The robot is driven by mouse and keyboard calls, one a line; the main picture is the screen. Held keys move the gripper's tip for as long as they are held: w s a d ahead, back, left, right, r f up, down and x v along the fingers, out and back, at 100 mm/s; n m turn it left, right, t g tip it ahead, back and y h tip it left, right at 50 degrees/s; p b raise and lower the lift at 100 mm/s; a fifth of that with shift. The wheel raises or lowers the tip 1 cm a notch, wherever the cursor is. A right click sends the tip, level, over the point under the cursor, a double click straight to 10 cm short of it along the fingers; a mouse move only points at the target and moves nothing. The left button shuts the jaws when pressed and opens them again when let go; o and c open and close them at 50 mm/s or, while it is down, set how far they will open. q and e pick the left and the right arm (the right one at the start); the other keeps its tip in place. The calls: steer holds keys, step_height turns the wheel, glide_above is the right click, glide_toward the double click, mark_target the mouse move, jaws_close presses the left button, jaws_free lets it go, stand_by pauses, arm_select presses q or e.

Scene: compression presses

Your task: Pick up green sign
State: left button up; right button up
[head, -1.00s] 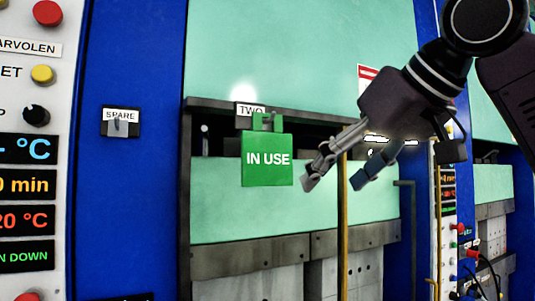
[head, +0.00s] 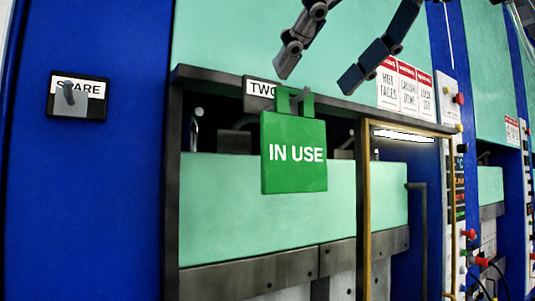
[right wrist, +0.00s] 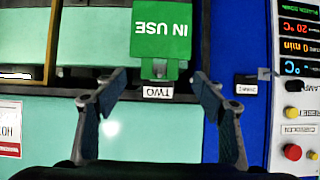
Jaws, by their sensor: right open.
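The green sign (head: 293,153), lettered "IN USE", hangs upright from a hook at the "TWO" label (head: 260,89) on the press front. It also shows upside down in the right wrist view (right wrist: 161,30). My right gripper (head: 316,78) is open and empty, its two fingers apart just above the sign's top tab in the head view. In the right wrist view the open fingers (right wrist: 159,78) sit either side of the sign's tab and the label, with no contact visible. My left gripper is not in view.
An empty-looking "SPARE" hook plate (head: 78,96) is on the blue panel at left. A yellow rail (head: 366,210) frames the press opening right of the sign. Red-and-white warning signs (head: 405,85) are on the press at right, with a control panel (head: 452,200) beyond.

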mark_target(296, 95)
steer(key=shift+w+a+f+p, duration=0.35)
steer(key=shift+w+p, duration=0.1)
steer(key=shift+p, duration=0.15)
steer(key=shift+p+x, duration=0.8)
steer(key=shift+x, duration=0.25)
steer(key=x, duration=0.3)
steer(key=shift+w+r, duration=0.15)
steer(key=shift+r, duration=0.1)
steer(key=shift+w+a+f, duration=0.15)
steer(key=shift+w+f, duration=0.05)
steer(key=shift+s, duration=0.15)
steer(key=shift+s+d+r, duration=0.15)
steer(key=shift+s+d, duration=0.05)
steer(key=shift+s, duration=0.05)
steer(key=c, duration=0.5)
steer(key=shift+w, duration=0.15)
steer(key=c, duration=1.1)
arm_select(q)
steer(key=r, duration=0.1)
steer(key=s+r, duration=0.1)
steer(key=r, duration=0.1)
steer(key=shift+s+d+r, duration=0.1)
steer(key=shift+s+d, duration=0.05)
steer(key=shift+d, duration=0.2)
arm_select(e)
steer(key=shift+c, duration=0.2)
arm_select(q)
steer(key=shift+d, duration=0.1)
